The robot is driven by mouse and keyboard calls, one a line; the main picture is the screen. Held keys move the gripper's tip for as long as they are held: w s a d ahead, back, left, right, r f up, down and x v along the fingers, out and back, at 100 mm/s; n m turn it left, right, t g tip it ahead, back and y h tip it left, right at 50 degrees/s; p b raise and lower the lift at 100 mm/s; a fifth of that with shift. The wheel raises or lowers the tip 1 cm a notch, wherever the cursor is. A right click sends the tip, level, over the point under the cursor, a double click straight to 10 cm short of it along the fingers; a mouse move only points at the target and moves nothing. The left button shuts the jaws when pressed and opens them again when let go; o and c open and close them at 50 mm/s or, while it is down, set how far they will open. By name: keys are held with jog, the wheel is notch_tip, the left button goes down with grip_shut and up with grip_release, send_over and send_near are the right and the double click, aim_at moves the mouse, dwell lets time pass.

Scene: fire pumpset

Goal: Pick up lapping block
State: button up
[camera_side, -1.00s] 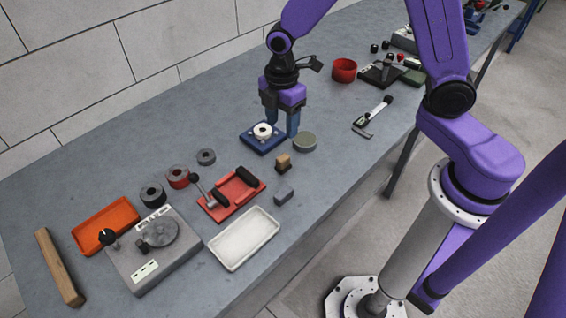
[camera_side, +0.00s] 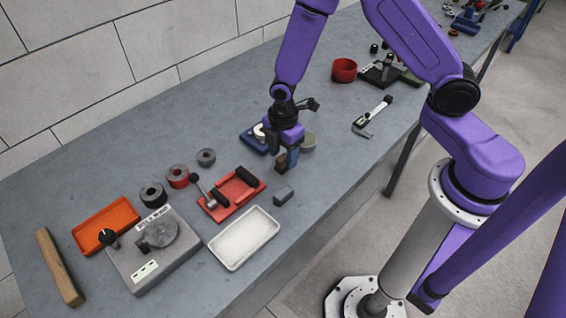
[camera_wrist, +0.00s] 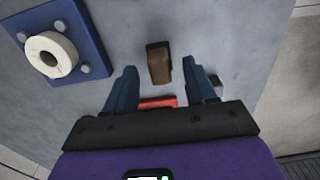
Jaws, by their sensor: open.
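A small brown block with a dark end, which seems to be the lapping block, stands on the grey bench; in the wrist view the block (camera_wrist: 160,66) lies between my two blue fingers. My gripper (camera_wrist: 160,72) is open, with a gap on each side of the block. In the side view my gripper (camera_side: 287,160) is low over the bench and the block (camera_side: 280,161) is partly hidden by the fingers. I cannot tell whether the fingertips are level with it.
A blue plate with a white ring (camera_wrist: 50,55) is left of the block in the wrist view.

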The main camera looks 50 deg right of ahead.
jog(key=shift+f, duration=0.95)
grip_shut()
jog(key=shift+r, duration=0.1)
